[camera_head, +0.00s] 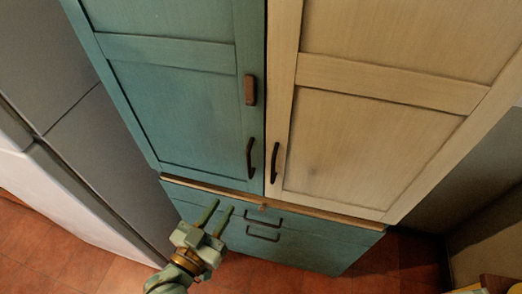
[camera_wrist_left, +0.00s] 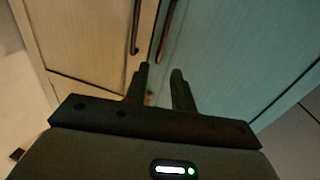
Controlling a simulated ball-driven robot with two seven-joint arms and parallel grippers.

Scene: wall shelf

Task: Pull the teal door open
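The teal door (camera_head: 180,100) is the left of two tall cabinet doors and looks shut. Its dark curved handle (camera_head: 250,158) is near its lower right edge; a brown block (camera_head: 250,90) sits higher on the same edge. My left gripper (camera_head: 222,206) is below and left of the handle, apart from it, with its two fingers spread and nothing between them. In the left wrist view, the gripper's fingers (camera_wrist_left: 160,70) are apart, pointing toward the cabinet. The teal door (camera_wrist_left: 230,45) is on the right there, its handle (camera_wrist_left: 168,25) beyond the fingertips. My right gripper is not in view.
The cream door (camera_head: 375,130) with its dark handle (camera_head: 275,162) adjoins on the right. Below a wooden ledge (camera_head: 330,218) are teal drawers with a dark handle (camera_head: 263,237). A grey-white appliance (camera_head: 75,205) stands at left. Red tiled floor (camera_head: 75,265) shows below.

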